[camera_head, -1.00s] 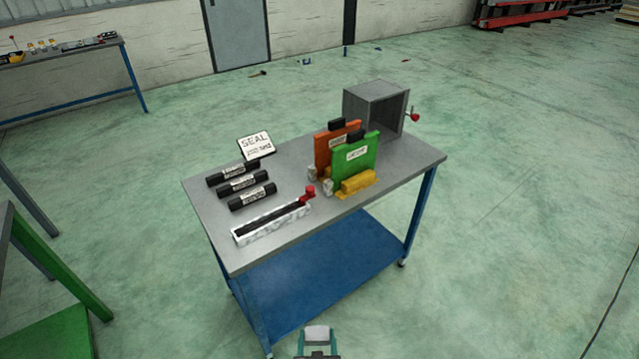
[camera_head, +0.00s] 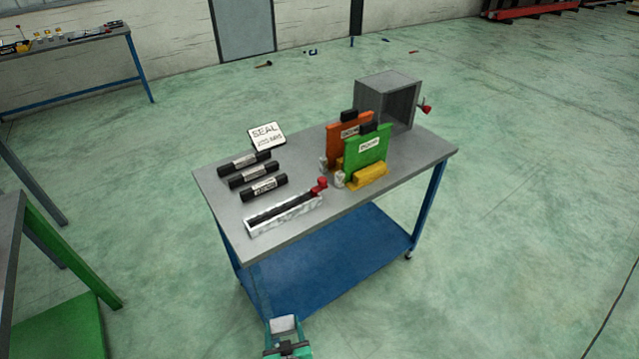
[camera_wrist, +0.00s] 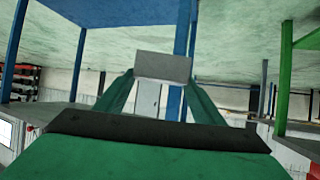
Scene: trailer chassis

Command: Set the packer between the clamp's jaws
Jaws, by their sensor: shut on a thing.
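A pale grey block, likely the packer (camera_head: 284,324), shows at the bottom of the head view. My gripper (camera_head: 285,338) is shut on it, low in front of the workbench. In the wrist view the block (camera_wrist: 162,67) sits between the tips of my teal fingers (camera_wrist: 162,82). On the bench, a long whitish channel (camera_head: 290,219) with a dark slot and a red knob (camera_head: 320,184) lies near the front edge. It may be the clamp, but I cannot tell for sure. My gripper is apart from everything on the bench.
The grey-topped workbench (camera_head: 225,209) has a blue lower shelf (camera_head: 330,258). Several black labelled bars (camera_head: 263,187), a SEAL sign (camera_head: 266,136), orange (camera_head: 348,150) and green (camera_head: 367,158) panels and an open grey box (camera_head: 388,85) stand on it. A green-framed table (camera_head: 75,260) is at the left.

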